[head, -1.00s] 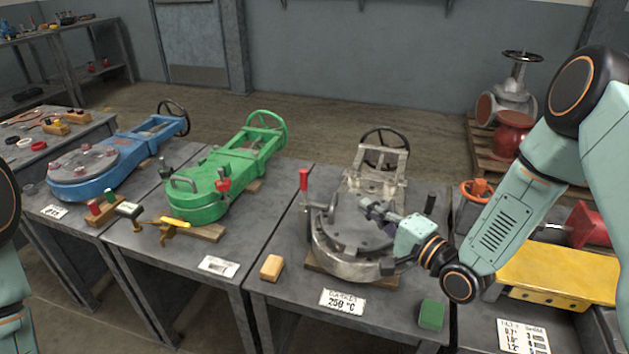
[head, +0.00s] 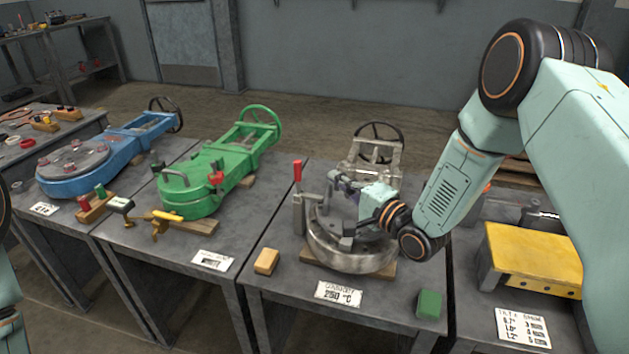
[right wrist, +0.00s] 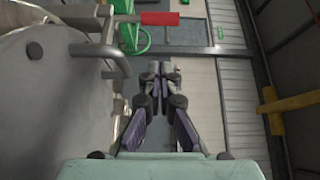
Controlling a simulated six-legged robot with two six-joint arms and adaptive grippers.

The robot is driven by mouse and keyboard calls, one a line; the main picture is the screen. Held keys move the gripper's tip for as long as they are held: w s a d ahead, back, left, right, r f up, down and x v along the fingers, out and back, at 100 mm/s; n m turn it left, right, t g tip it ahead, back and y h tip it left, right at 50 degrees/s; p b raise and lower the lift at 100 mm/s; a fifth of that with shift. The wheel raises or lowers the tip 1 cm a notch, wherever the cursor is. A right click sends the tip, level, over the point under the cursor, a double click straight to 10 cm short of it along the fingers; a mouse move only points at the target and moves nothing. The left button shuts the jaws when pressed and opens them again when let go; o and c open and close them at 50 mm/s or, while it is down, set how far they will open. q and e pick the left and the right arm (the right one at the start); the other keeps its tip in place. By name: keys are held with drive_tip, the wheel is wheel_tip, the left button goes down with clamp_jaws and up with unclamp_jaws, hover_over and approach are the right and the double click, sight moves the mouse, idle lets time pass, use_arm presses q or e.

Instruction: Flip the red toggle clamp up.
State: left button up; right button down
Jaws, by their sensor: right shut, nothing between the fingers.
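The red toggle clamp's red handle (head: 297,170) stands upright at the left side of the grey valve body (head: 350,258) in the head view. Its grey lever and base are below the handle. In the right wrist view the red handle (right wrist: 160,18) lies across the top, with grey clamp bars (right wrist: 105,50) to its left. My right gripper (head: 334,177) is shut and empty, above the valve body and to the right of the handle. In the right wrist view its fingertips (right wrist: 160,68) are together, apart from the handle in the picture. My left gripper is out of view.
A tan block (head: 266,261) and a green block (head: 429,304) lie at the front. A yellow plate (head: 535,255) is at the right.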

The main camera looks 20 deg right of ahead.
drive_tip(key=w+a+b, duration=0.1)
drive_tip(key=w+a, duration=0.1)
drive_tip(key=a, duration=0.1)
drive_tip(key=shift+w, duration=0.35)
drive_tip(key=shift+w+a, duration=0.35)
drive_tip(key=shift+a, duration=0.35)
drive_tip(key=shift+r, duration=0.1)
drive_tip(key=shift+w+a+r+p, duration=0.15)
drive_tip(key=shift+a+p, duration=0.1)
drive_tip(key=shift+p, duration=0.3)
